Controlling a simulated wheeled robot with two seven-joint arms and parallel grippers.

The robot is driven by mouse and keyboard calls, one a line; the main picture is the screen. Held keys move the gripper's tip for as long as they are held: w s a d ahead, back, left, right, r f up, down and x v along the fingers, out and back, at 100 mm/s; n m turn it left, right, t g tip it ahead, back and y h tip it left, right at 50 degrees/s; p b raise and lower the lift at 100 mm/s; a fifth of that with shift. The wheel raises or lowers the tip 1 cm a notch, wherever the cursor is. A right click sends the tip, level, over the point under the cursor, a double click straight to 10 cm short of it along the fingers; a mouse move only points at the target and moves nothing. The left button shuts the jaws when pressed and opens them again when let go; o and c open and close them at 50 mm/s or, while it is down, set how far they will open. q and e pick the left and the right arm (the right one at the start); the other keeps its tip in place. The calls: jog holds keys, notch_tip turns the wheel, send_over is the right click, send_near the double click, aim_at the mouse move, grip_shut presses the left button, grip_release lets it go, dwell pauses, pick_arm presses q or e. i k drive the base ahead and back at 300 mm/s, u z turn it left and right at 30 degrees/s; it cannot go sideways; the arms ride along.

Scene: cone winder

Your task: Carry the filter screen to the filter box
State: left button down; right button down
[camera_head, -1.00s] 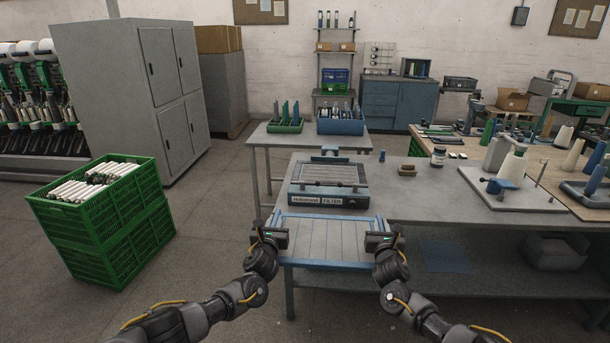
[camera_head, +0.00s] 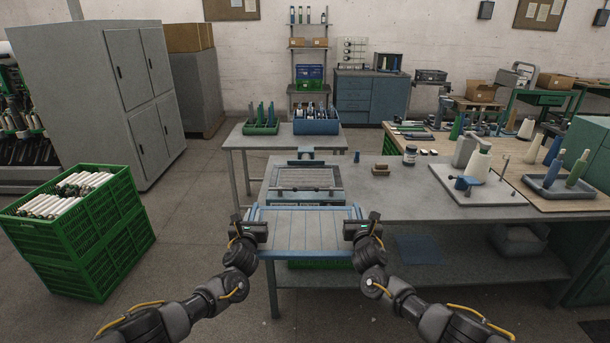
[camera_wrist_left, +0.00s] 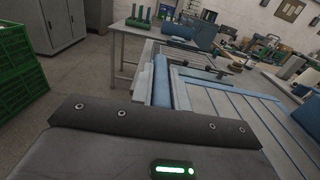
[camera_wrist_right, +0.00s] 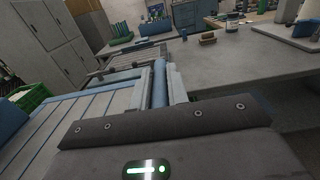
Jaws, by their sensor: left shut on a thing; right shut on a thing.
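The filter screen (camera_head: 304,231) is a flat grey panel with blue edges and blue strips. Both grippers hold it level between them, at the table's front edge. My left gripper (camera_head: 251,229) is shut on its left side and my right gripper (camera_head: 357,229) on its right side. The screen also shows in the left wrist view (camera_wrist_left: 225,105) and the right wrist view (camera_wrist_right: 85,120). The filter box (camera_head: 307,179) sits on the table just beyond the screen's far edge.
Stacked green crates (camera_head: 82,235) stand on the floor at left. A rear table (camera_head: 235,140) holds green and blue bins.

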aim_at(306, 177)
jog(key=z, duration=0.05)
jog(key=i, duration=1.5)
jog(key=u, duration=0.05)
